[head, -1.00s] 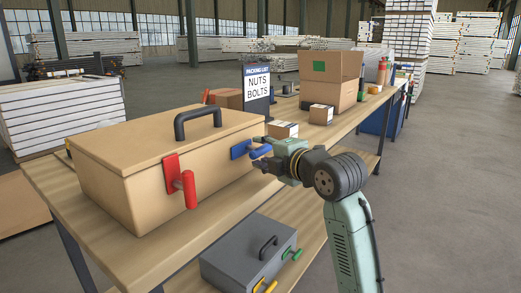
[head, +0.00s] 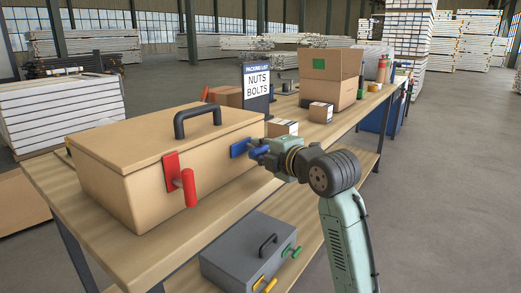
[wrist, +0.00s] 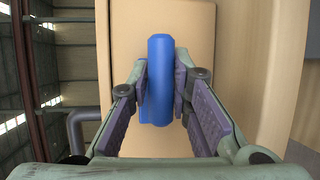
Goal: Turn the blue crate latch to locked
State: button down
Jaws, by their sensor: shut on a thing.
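The blue latch (head: 240,148) is on the front face of the tan crate (head: 110,190), near its right end. Its blue handle also shows in the wrist view (wrist: 159,75), lying between the finger pads. My gripper (head: 258,152) is shut on this handle; in the wrist view the pads (wrist: 160,92) press it from both sides. The handle sticks out from the crate face. The gripper partly hides the latch in the head view.
A red latch (head: 182,180) is on the same crate face, to the left. A black handle (head: 197,118) is on the lid. A grey case (head: 240,260) with yellow and green latches stands on the lower shelf. Boxes (head: 330,75) stand farther back on the bench.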

dwell(0.4)
jog(key=m+g+p, duration=0.2)
jog(key=p, duration=0.2)
jog(key=shift+r+m, duration=0.15)
jog(key=shift+m, duration=0.15)
jog(key=m+g+y+p, duration=0.1)
jog(key=m+g+p, duration=0.1)
jog(key=p, duration=0.3)
jog(key=shift+m+g, duration=0.3)
jog(key=shift+m, duration=0.5)
jog(key=m+g+y+p, duration=0.1)
jog(key=m+g+p, duration=0.1)
jog(key=m+p, duration=0.1)
jog(key=shift+y+p, duration=0.3)
jog(key=shift+f+m+g+y+p, duration=0.25)
jog(key=shift+m+g+y+p, duration=0.55)
jog(key=shift+m+p, duration=0.6)
jog(key=c, duration=1.5)
grip_release()
jog(key=shift+d+r, duration=0.15)
